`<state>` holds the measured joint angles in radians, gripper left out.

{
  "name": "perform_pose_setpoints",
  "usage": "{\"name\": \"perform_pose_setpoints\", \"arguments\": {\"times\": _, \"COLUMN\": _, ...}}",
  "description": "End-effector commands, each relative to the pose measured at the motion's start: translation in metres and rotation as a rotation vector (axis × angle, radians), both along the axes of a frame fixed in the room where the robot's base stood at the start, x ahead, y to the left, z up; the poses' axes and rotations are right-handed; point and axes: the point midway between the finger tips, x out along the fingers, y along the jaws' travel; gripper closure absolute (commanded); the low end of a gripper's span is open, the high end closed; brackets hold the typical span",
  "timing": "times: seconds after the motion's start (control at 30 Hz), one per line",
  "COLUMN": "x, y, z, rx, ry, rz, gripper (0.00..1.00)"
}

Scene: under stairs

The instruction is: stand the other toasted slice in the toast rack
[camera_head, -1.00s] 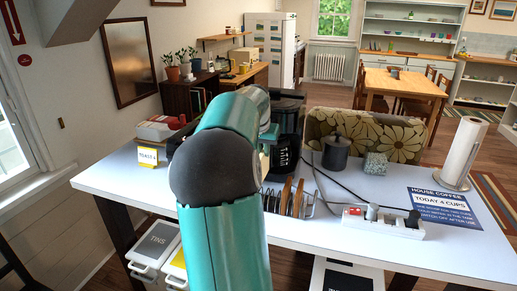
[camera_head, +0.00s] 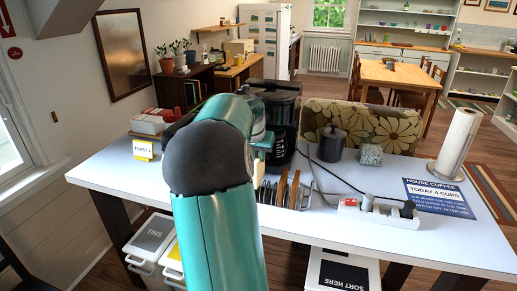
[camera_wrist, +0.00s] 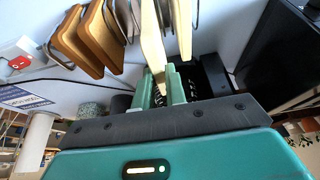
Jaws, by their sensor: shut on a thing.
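The wire toast rack (camera_head: 305,198) stands on the white table, partly hidden behind my arm in the head view. Two brown slices (camera_head: 283,188) stand upright in it, side by side; they also show at the upper left of the wrist view (camera_wrist: 78,45). My gripper (camera_wrist: 166,88) is shut on a pale slice (camera_wrist: 152,42), seen nearly edge-on. The held slice is among the rack's wires, right of the brown slices in the wrist view. Another pale edge (camera_wrist: 182,22) shows just right of it. How deep the held slice sits is unclear. My arm hides the gripper in the head view.
A black coffee machine (camera_head: 276,115) stands close behind the rack. A power strip (camera_head: 378,212) with cables lies to the right.

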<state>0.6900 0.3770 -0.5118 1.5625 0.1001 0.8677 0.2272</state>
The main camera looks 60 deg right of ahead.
Motion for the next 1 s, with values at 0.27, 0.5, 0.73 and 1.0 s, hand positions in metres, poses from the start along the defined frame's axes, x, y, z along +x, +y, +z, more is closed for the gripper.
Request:
{"name": "perform_pose_setpoints", "arguments": {"times": 0.27, "x": 0.001, "y": 0.000, "z": -0.025, "rx": 0.001, "ry": 0.000, "rz": -0.001, "gripper": 1.00}}
{"name": "perform_pose_setpoints", "arguments": {"times": 0.5, "x": 0.000, "y": 0.000, "z": -0.045, "rx": 0.001, "ry": 0.001, "rz": 0.000, "gripper": 1.00}}
{"name": "perform_pose_setpoints", "arguments": {"times": 0.73, "x": 0.000, "y": 0.000, "z": -0.053, "rx": -0.001, "ry": 0.000, "rz": 0.000, "gripper": 1.00}}
{"name": "perform_pose_setpoints", "arguments": {"times": 1.0, "x": 0.000, "y": 0.000, "z": -0.053, "rx": -0.001, "ry": 0.000, "rz": 0.000, "gripper": 0.83}}
